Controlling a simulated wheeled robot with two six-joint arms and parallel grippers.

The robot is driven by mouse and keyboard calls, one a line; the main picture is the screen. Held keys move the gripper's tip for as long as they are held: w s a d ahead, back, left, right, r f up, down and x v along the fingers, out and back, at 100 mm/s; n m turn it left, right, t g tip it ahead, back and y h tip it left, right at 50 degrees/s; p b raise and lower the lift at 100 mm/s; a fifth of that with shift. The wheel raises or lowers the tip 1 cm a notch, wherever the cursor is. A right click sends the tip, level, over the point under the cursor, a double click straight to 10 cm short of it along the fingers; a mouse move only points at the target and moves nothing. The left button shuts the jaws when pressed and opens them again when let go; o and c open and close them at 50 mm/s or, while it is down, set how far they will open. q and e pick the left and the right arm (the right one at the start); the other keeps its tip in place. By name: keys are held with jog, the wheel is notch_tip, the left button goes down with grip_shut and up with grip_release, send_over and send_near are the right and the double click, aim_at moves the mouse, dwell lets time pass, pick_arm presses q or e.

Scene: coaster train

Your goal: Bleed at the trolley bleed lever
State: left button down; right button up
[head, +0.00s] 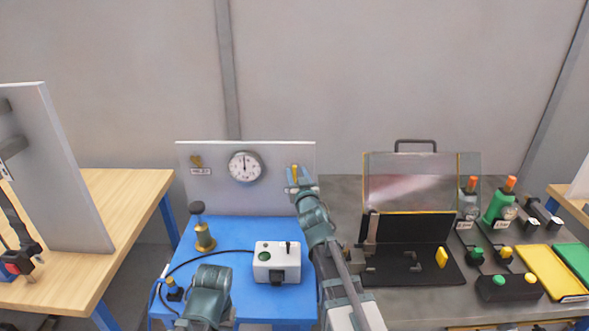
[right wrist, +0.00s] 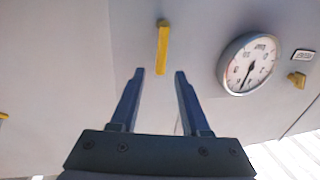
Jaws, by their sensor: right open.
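The bleed lever appears as a slim yellow bar (right wrist: 162,47) on the grey panel in the right wrist view, hanging lengthwise in the picture. In the head view its yellow end (head: 295,172) shows at the right side of the trolley's upright panel (head: 277,154), partly hidden by my right gripper (head: 299,182). My right gripper (right wrist: 160,72) is open and empty, its two fingers pointing at the panel. The lever lies beyond the fingertips, between their lines, and looks apart from them. My left arm shows at the lower middle of the head view; its gripper is not visible.
A round gauge (head: 245,166) and a small brass fitting (head: 196,160) are on the panel. The blue trolley top (head: 228,236) bears a white control box (head: 277,262), a brass post (head: 204,236) and a black cable. An open black case (head: 410,268) stands to the right.

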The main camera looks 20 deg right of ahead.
jog(key=shift+w+d, duration=0.1)
jog(key=shift+w, duration=1.1)
grip_shut()
